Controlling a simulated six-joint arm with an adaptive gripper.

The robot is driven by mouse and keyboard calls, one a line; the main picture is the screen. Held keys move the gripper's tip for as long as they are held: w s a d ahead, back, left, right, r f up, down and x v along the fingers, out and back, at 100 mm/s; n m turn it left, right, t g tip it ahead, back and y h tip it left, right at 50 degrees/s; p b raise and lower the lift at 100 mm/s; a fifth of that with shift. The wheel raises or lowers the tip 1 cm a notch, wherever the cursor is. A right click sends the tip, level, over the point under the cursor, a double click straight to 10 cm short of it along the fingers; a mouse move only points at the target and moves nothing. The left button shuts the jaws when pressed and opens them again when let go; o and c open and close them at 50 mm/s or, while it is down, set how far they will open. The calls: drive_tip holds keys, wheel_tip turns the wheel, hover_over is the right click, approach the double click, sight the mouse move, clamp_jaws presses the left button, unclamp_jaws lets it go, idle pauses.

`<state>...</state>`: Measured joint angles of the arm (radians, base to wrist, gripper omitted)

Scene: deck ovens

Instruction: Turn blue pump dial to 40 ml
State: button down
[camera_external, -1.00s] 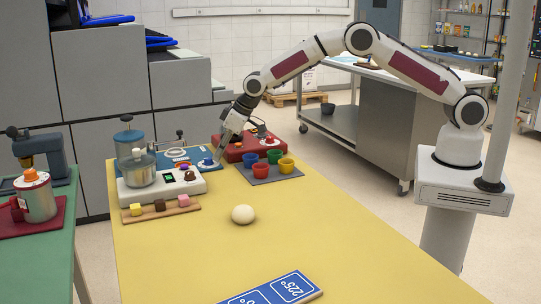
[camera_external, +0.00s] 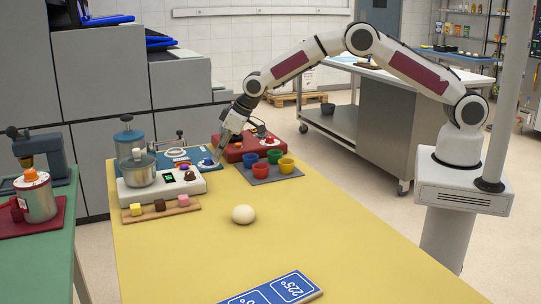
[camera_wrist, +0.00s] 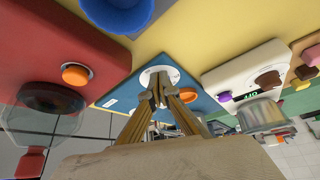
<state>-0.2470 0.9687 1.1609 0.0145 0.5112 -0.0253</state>
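The blue pump (camera_external: 180,154) is a flat blue unit at the back of the yellow table, and it also shows in the wrist view (camera_wrist: 122,96). Its dial (camera_external: 207,162) has a blue knob on a round white scale (camera_wrist: 172,72). My gripper (camera_external: 217,157) points down at this dial from the right in the external view. In the wrist view its fingertips (camera_wrist: 158,92) converge close together over the white scale. They hide the knob and most of the marks, so the dial's reading and any grip on the knob cannot be made out.
A red unit (camera_external: 236,150) stands close to the right of my gripper, with coloured cups (camera_external: 260,170) in front of it. A white unit (camera_external: 195,187) with a pot and green display stands at the left. A pale ball (camera_external: 243,214) lies on open yellow table.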

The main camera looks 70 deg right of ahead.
drive_tip(key=shift+s, duration=0.4)
drive_tip(key=shift+r, duration=0.1)
idle(0.5)
drive_tip(key=shift+r, duration=2.9)
drive_tip(key=shift+w+d+r, duration=0.15)
drive_tip(key=shift+d+r, duration=0.2)
drive_tip(key=shift+r, duration=0.15)
drive_tip(key=shift+f, duration=0.15)
drive_tip(key=shift+f, duration=3.35)
